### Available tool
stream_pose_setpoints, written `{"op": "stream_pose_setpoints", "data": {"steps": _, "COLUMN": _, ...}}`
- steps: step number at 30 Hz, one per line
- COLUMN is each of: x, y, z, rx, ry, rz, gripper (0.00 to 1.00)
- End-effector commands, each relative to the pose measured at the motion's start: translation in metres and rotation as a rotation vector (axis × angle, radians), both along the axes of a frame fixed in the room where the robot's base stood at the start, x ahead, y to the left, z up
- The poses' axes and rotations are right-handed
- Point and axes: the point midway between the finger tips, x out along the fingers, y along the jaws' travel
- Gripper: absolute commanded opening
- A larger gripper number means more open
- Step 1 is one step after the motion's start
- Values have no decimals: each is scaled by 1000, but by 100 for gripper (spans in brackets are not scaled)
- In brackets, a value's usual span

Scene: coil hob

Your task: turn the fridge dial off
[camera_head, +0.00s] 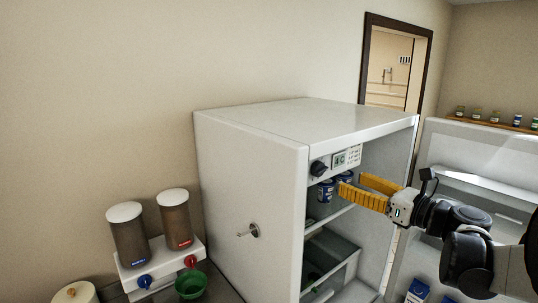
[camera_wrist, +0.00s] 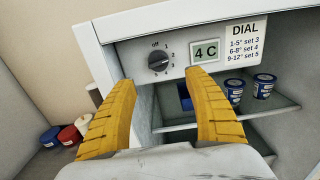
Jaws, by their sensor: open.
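The fridge dial (camera_head: 318,168) is a dark round knob on the white panel at the top of the open fridge (camera_head: 255,150). In the wrist view the dial (camera_wrist: 158,61) has markings around it, with "off" at its upper left; where its pointer stands is too small to tell surely. A display (camera_wrist: 205,52) beside it reads 4 C. My gripper (camera_head: 350,186) has yellow fingers, open and empty, in front of the fridge opening. In the wrist view my gripper (camera_wrist: 158,82) has its fingertips on either side below the dial, apart from it.
A label (camera_wrist: 244,41) headed DIAL is right of the display. The open fridge door (camera_head: 475,160) is at the right. A dispenser with two canisters (camera_head: 160,262) stands left of the fridge.

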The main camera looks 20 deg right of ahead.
Motion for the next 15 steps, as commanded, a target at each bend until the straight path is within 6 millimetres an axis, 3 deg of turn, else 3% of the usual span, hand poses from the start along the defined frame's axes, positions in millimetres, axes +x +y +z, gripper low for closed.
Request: {"op": "stream_pose_setpoints", "data": {"steps": 15, "x": 83, "y": 31, "z": 0, "rx": 4, "ry": -1, "rz": 4, "gripper": 62}}
